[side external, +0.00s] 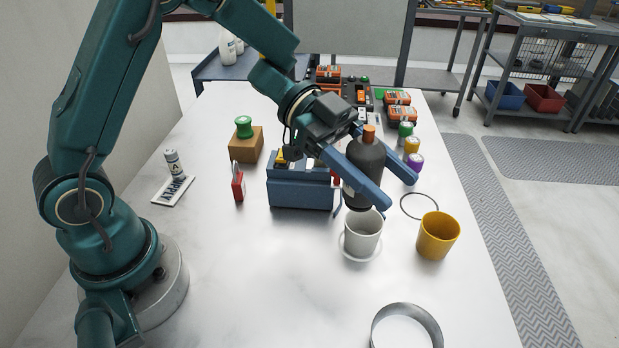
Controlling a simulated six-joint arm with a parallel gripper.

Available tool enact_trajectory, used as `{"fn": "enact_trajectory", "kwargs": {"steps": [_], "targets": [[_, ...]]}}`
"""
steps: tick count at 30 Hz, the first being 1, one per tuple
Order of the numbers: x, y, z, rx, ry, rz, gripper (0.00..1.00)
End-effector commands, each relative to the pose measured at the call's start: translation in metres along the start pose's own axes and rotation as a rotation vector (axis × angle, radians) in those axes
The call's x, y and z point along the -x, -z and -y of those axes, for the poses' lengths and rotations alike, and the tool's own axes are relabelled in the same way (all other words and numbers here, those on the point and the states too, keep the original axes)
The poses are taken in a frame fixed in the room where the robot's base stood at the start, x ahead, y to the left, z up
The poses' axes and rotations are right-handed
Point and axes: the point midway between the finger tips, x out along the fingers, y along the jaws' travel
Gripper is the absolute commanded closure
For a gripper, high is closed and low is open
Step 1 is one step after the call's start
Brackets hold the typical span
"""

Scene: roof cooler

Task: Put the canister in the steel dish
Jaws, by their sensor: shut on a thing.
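My gripper (397,192) has long blue fingers and is shut on a dark grey canister (369,158) with a copper-orange top. The canister is upright between the fingers, and the near finger hides part of it. Its lower end appears just above or behind the white cup (362,236) in this view; I cannot tell the exact gap. The steel dish (436,327) is a round, shallow metal dish at the bottom right, partly cut off by the frame edge. It looks empty and stands apart from my gripper.
A yellow cup (438,236) and a thin dark ring (419,206) are right of the white cup. A blue box (300,193) stands left of the canister. Several small colour-capped jars (412,146) are behind.

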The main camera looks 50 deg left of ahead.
Motion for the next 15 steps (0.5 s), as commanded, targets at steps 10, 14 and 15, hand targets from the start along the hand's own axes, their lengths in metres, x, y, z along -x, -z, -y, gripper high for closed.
{"fn": "enact_trajectory", "kwargs": {"steps": [10, 14, 15], "targets": [[-0.051, 0.009, -0.021, -0.026, -0.105, -0.001, 1.00], [-0.077, -0.001, -0.036, -0.025, -0.110, 0.001, 1.00], [-0.086, -0.004, -0.040, -0.025, -0.109, 0.002, 1.00]]}}
